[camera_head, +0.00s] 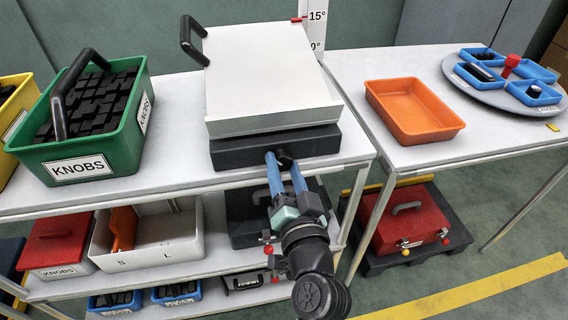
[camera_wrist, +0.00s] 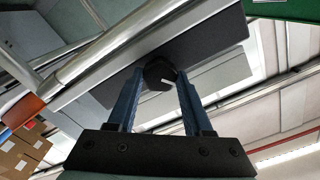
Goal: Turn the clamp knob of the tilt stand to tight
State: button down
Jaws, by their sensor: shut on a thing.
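The tilt stand has a white plate (camera_head: 262,68) on a dark base (camera_head: 228,153), standing on the shelf unit's top. The plate looks tilted a little, and a white scale board (camera_head: 317,25) marked 15° with a red pointer (camera_head: 298,19) is behind it. The black clamp knob (camera_head: 284,160) is at the front of the base; it also shows in the wrist view (camera_wrist: 159,72), with a small white mark on it. My gripper (camera_head: 284,163) has its blue fingers on either side of the knob, shut on it; it shows in the wrist view too (camera_wrist: 158,80).
A green KNOBS crate (camera_head: 112,142) with a raised black handle stands left of the stand. An orange tray (camera_head: 413,110) and a round grey turntable (camera_head: 480,97) with blue trays are on the right table. Lower shelves hold red and white boxes.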

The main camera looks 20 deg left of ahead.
jog(key=m+p, duration=0.2)
jog(key=m, duration=0.4)
jog(key=shift+m, duration=0.3)
jog(key=shift+f, duration=0.1)
dwell(0.4)
jog(key=shift+c, duration=1.5)
grip_release()
jog(key=shift+s+d, duration=0.1)
jog(key=b+v, duration=0.1)
jog(key=v, duration=1.1)
jog(key=shift+s+d, duration=0.2)
jog(key=shift+s, duration=0.1)
